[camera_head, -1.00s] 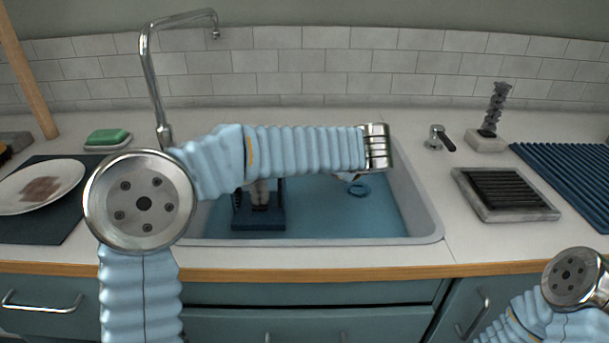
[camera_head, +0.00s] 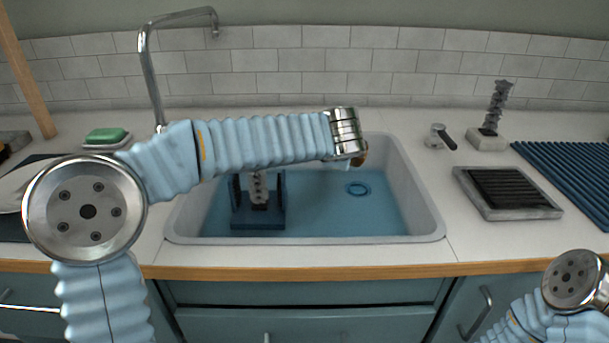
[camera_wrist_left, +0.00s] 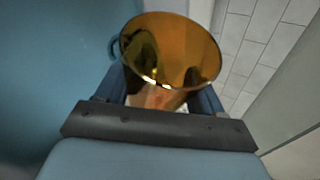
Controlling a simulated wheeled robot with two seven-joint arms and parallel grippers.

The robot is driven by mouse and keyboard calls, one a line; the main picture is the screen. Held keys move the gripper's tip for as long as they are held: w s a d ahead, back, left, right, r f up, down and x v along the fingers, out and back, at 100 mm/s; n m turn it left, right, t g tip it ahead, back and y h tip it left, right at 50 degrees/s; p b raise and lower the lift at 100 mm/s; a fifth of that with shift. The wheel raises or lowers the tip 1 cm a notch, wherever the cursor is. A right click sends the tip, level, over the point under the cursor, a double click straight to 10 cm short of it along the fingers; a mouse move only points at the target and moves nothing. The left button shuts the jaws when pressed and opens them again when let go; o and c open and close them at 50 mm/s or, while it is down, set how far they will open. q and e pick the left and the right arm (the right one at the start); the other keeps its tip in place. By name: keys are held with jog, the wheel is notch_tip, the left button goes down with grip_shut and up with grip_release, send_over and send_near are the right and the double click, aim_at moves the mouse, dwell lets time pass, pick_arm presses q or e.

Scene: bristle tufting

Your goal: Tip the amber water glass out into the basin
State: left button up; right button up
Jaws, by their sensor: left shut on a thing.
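The amber glass (camera_wrist_left: 170,50) fills the upper middle of the left wrist view, its wide mouth turned toward the camera. In the head view only a small amber bit (camera_head: 361,158) shows beside my left wrist. My left gripper (camera_wrist_left: 165,95) is shut on the glass, with a blue finger on each side. In the head view the gripper is mostly hidden behind the wrist, over the right half of the basin. The basin (camera_head: 425,215) is a grey-rimmed sink with a blue floor. I cannot tell whether water is in the glass. My right gripper is out of view.
A blue holder (camera_head: 258,219) with a grey upright piece stands in the basin's left part. A blue ring (camera_head: 358,188) lies on its floor. The tap (camera_head: 150,75) rises behind at left. A black-ridged tray (camera_head: 505,192) and a small lever (camera_head: 440,137) are at right.

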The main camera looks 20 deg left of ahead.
pick_arm(q)
jog(key=shift+r, duration=0.1)
jog(key=shift+a+h+b, duration=0.1)
jog(key=shift+h+b, duration=0.2)
jog(key=shift+s+a+r+n+t+h+b, duration=0.2)
jog(key=shift+a+r+n+t+h+b, duration=0.1)
jog(key=shift+a+r+n+h+b, duration=0.15)
jog(key=shift+a, duration=0.2)
jog(key=shift+s+r+n+t+h+b, duration=0.1)
jog(key=shift+r+n+t+h+b, duration=0.35)
jog(key=shift+b, duration=0.45)
jog(key=shift+n+b, duration=0.3)
jog(key=shift+b, duration=0.3)
